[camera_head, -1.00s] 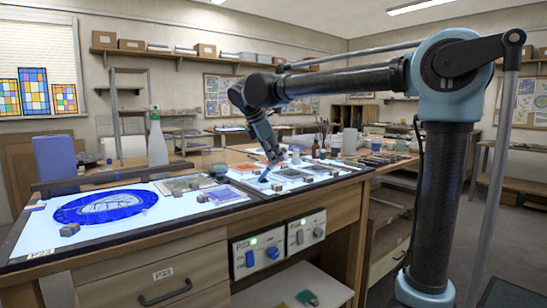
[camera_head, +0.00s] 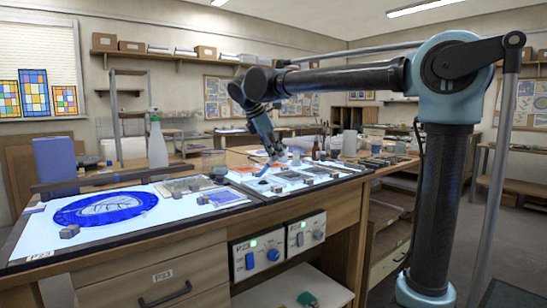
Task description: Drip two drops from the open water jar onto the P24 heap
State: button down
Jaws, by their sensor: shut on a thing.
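My gripper (camera_head: 274,152) points down over the right-hand lit panel (camera_head: 348,170) on the bench. It is shut on a small, thin blue thing (camera_head: 264,170), which is too small to identify and slants down to the left. I cannot tell whether its tip touches the panel. A glass jar (camera_head: 216,160) stands behind the panels, left of my gripper; whether it is the open water jar is not clear. Small dark and grey pieces lie on the right panel. The P24 heap cannot be made out among them.
The left lit panel (camera_head: 40,236) holds a blue round glass piece (camera_head: 105,207) and several small grey blocks. A spray bottle (camera_head: 157,142) and a blue box (camera_head: 55,160) stand at the back left. Brushes and small bottles crowd the bench behind my gripper.

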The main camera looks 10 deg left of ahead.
jog(key=shift+r, duration=0.15)
jog(key=shift+r, duration=1.9)
